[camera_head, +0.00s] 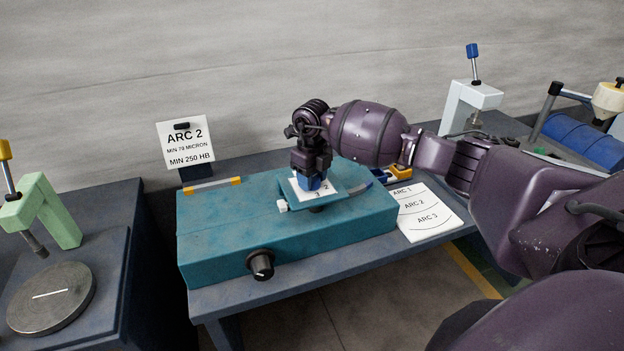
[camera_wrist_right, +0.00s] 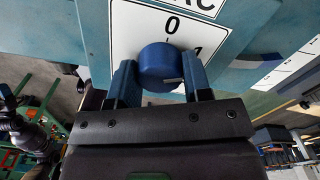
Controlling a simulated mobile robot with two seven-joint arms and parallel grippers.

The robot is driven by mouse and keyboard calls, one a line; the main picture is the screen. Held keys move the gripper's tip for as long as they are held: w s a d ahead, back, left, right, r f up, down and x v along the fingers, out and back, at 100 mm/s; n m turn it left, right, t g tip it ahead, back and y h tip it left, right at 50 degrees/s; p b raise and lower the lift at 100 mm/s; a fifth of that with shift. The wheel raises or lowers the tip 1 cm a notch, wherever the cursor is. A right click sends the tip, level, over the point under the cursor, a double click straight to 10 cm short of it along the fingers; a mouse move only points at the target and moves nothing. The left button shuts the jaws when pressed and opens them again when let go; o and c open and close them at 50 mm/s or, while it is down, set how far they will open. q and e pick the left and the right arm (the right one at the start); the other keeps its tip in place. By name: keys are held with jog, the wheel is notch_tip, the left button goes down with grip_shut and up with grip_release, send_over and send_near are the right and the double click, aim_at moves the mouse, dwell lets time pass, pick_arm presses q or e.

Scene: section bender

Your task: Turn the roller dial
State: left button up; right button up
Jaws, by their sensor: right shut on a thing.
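The roller dial is a blue round knob (camera_wrist_right: 163,66) on a white plate (camera_wrist_right: 128,22) lettered "ARC", with "0" and "1" beside the knob. A short pale mark shows low on the right of its face. In the head view the plate (camera_head: 325,187) lies on top of the teal machine (camera_head: 225,233), and the dial (camera_head: 308,182) is mostly covered by my right gripper. My right gripper (camera_head: 311,172), also in the wrist view (camera_wrist_right: 160,82), points down with a finger at each side of the dial, shut on it. My left gripper is not in view.
A sign (camera_head: 185,146) reading "ARC 2" stands behind the machine. A black knob (camera_head: 261,264) is on its front. A sheet (camera_head: 428,217) listing ARC 1 to 3 lies on the bench right of it. A green press (camera_head: 52,212) stands at left, a white press (camera_head: 470,103) at back right.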

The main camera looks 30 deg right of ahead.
jog(key=n+b, duration=0.2)
jog(key=n, duration=0.1)
jog(key=shift+f, duration=0.15)
jog(key=n+b, duration=0.2)
jog(key=n, duration=0.1)
jog(key=n+b, duration=0.2)
jog(key=n, duration=0.2)
jog(key=shift+n+b, duration=0.45)
jog(key=shift+n, duration=0.55)
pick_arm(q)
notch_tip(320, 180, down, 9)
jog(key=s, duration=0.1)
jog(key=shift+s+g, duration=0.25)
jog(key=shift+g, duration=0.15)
pick_arm(e)
jog(key=shift+n, duration=0.3)
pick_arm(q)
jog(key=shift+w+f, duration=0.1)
pick_arm(e)
jog(key=shift+r+n, duration=0.2)
jog(key=shift+n, duration=0.1)
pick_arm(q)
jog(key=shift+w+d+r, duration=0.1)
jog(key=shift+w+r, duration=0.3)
